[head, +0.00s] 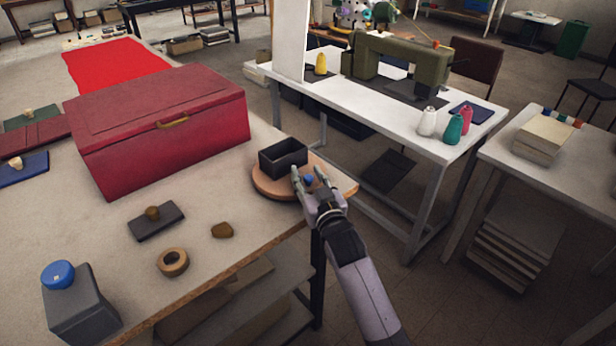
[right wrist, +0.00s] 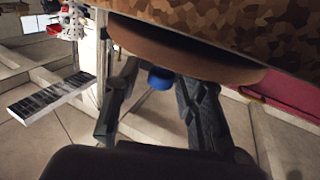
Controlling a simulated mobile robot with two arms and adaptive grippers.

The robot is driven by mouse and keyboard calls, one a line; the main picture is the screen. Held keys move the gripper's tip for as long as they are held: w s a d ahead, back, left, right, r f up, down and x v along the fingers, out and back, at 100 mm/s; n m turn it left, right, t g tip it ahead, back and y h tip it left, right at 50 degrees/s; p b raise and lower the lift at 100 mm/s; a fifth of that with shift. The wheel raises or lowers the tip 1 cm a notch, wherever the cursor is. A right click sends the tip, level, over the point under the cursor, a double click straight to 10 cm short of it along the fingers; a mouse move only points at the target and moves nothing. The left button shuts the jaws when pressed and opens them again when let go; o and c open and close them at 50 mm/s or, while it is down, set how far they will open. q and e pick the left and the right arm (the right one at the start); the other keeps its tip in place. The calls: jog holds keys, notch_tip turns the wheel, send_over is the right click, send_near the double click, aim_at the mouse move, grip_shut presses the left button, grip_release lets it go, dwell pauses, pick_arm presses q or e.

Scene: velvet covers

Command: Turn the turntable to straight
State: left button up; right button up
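The turntable (head: 264,187) is a round wooden disc near the right edge of the cream table. A black open box (head: 283,160) stands on it, and a small blue knob (head: 309,180) sits at its near right side. My right gripper (head: 305,174) is at that side, with its fingers around the knob. In the right wrist view the turntable (right wrist: 200,58) shows as a brown rim, and the blue knob (right wrist: 160,80) lies between the two spread fingers (right wrist: 155,86), with gaps beside it. My left gripper is out of view.
A large red chest (head: 160,125) stands left of the turntable. A tape roll (head: 173,262), a brown lump (head: 222,230), a dark block (head: 156,221) and a grey bottle (head: 82,305) lie nearer. A white sewing table (head: 400,118) stands beyond a floor gap.

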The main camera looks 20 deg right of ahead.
jog(key=s, duration=1.2)
